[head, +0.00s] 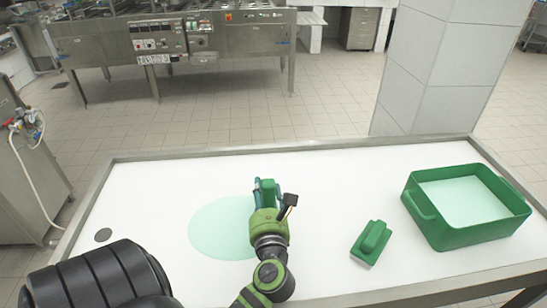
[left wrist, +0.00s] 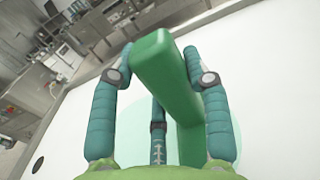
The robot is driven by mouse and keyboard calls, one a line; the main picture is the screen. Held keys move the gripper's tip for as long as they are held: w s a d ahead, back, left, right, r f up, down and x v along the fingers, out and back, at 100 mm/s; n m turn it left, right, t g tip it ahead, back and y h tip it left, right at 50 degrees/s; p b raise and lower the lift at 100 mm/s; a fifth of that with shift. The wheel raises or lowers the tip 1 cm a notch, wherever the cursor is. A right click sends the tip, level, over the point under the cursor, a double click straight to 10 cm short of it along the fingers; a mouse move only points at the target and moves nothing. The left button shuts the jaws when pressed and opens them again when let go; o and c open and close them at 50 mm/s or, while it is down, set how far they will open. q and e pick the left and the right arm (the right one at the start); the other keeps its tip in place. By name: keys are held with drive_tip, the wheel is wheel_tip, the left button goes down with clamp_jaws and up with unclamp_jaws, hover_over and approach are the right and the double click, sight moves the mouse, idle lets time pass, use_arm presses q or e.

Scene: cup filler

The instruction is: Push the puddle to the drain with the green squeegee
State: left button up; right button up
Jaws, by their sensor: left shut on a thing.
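My left gripper (head: 266,195) is shut on the green squeegee, whose green top (head: 267,187) shows between the fingers. In the left wrist view the teal fingers (left wrist: 160,75) stand on both sides of the green squeegee (left wrist: 165,60); its lower end is partly hidden. The puddle (head: 213,228) is a pale green round patch on the white table, just left of my left gripper, which covers its right part. The drain (head: 103,235) is a small dark grey disc at the table's left; it also shows in the left wrist view (left wrist: 38,165). My right gripper is not in view.
A green block with a raised handle (head: 371,243) lies on the table right of my left gripper. A green tub (head: 436,230) with a pale inside stands at the right. A raised metal rim (head: 300,149) edges the table. The surface between puddle and drain is clear.

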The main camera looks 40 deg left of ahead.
use_arm(q)
drive_tip(key=s+a+b, duration=0.2)
drive_tip(key=s+a, duration=2)
drive_tip(key=s, duration=0.4)
drive_tip(key=shift+a+b, duration=0.2)
drive_tip(key=shift+b, duration=0.15)
idle(3.2)
drive_tip(key=shift+s, duration=0.1)
idle(1.7)
